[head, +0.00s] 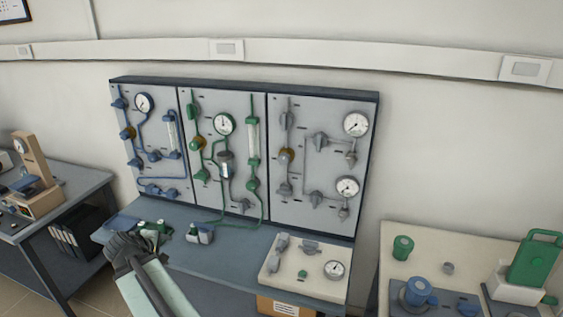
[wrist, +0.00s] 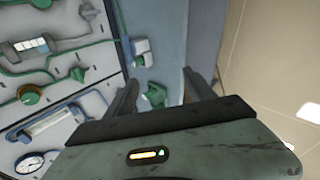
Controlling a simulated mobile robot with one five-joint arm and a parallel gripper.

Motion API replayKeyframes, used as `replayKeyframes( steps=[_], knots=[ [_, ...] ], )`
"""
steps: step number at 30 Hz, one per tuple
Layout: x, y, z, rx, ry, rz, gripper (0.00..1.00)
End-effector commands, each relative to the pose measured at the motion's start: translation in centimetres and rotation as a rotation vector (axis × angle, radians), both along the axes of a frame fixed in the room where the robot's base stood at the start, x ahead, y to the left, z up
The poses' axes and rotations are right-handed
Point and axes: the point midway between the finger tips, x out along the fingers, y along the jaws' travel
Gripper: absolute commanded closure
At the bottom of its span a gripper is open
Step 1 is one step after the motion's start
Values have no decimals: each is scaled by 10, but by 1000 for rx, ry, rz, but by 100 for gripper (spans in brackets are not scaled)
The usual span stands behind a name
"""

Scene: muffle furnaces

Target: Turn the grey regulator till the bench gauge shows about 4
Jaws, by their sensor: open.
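The bench gauge (head: 334,269) is a round white dial on a pale plate (head: 312,287) at the bench's front right. Its needle is too small to read. Grey fittings stand on that plate, one at the back left (head: 282,241) and one at the back middle (head: 311,246). I cannot tell which is the grey regulator. My gripper (head: 126,247) is at the bench's left end, well left of the plate. In the wrist view my gripper (wrist: 165,90) is open and empty, with a green knob (wrist: 154,95) showing between its fingers.
A three-part wall panel with blue (head: 152,135), green (head: 222,160) and grey (head: 318,165) piping stands behind the bench. Another table (head: 385,262) stands at right.

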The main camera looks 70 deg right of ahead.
Motion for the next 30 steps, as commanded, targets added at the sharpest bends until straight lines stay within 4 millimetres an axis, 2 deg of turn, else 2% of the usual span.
replayKeyframes(
  steps=[1, 3, 5, 6, 9, 12, 15, 18, 23, 26, 30],
  knots=[
    [-29, -68, 22, -148, 66, 27, 37],
    [-74, -149, 59, -365, 218, 96, 37],
    [-114, -205, 90, -524, 384, 154, 37],
    [-141, -235, 109, -612, 506, 193, 37],
    [-200, -288, 145, -766, 800, 283, 37],
    [-241, -316, 165, -841, 1033, 359, 37],
    [-262, -329, 174, -870, 1169, 408, 37],
    [-269, -333, 177, -879, 1219, 428, 37],
    [-267, -337, 177, -880, 1220, 429, 37],
    [-266, -348, 177, -880, 1219, 429, 37],
    [-263, -372, 177, -879, 1217, 428, 37]
  ],
)
